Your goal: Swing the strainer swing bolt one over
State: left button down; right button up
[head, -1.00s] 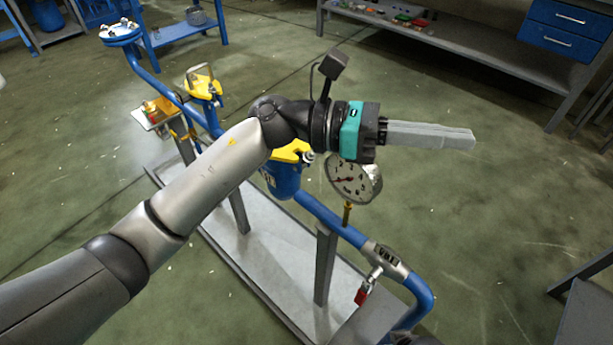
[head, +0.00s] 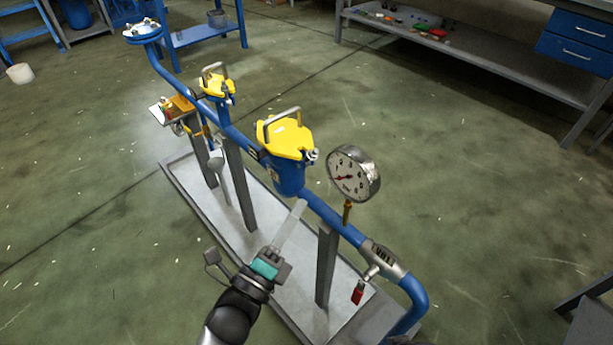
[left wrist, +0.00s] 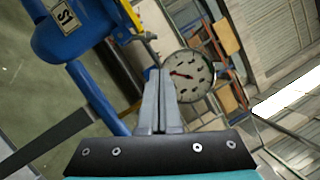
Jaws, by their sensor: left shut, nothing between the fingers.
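The nearer strainer is a blue vessel (head: 289,178) with a yellow lid (head: 284,138) and a grey bar handle on top. A small metal swing bolt (head: 312,156) shows at the lid's right edge. My left gripper (head: 301,204) is shut and empty, its fingers pointing up just below and in front of the vessel. In the left wrist view the fingers (left wrist: 158,72) point toward the lid's edge, with the blue vessel labelled S1 (left wrist: 80,28) at upper left. A metal bolt (left wrist: 149,36) lies just beyond the fingertips. My right gripper is not in view.
A round gauge (head: 353,174) stands on the blue pipe right of the strainer. A second yellow-lidded strainer (head: 217,84) is farther back left. A red-handled valve (head: 358,292) hangs near the pipe's front end. A grey bench (head: 450,50) stands far behind; floor between is clear.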

pick_arm(q)
jog(key=s+f, duration=0.3)
jog(key=b, duration=0.2)
send_near(310, 154)
jog(key=w+d, duration=0.4)
jog(key=d, duration=0.1)
jog(key=shift+w+a+r+m+y, duration=0.1)
jog(key=shift+w+a+m+y, duration=0.25)
jog(key=shift+w, duration=0.35)
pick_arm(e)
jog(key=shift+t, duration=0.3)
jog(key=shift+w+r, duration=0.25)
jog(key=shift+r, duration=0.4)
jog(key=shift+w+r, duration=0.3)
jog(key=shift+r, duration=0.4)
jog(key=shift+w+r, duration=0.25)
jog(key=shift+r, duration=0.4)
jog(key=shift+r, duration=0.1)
